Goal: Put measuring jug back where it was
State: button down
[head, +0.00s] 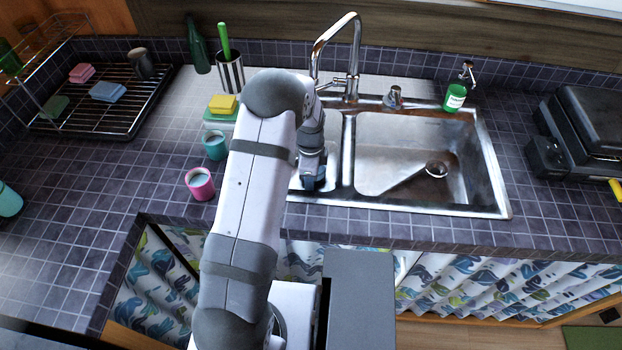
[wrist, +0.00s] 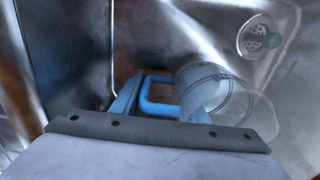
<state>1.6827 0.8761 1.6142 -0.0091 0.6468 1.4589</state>
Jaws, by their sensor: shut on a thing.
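The measuring jug (wrist: 222,98) is a clear, see-through vessel with a blue handle, tilted in the wrist view. My gripper (wrist: 142,92) is shut on the jug's blue handle. In the head view my gripper (head: 312,182) is over the small left basin of the sink. The jug's clear body cannot be made out there, as my arm hides much of that basin. In the wrist view, steel basin walls surround the jug, and a drain (wrist: 258,38) shows beyond it. Whether the jug touches the basin cannot be told.
The large sink basin (head: 400,135) is empty. A tall tap (head: 350,60) stands behind the sink. A drying rack (head: 120,115) is at far left. Tiled counter (head: 120,185) between is clear.

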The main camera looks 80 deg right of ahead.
jog(key=shift+f, duration=0.1)
jog(key=shift+f, duration=0.1)
jog(key=shift+f, duration=0.1)
jog(key=c, duration=1)
grip_release()
notch_tip(320, 180, up, 12)
jog(key=b, duration=0.3)
jog(key=shift+r, duration=0.2)
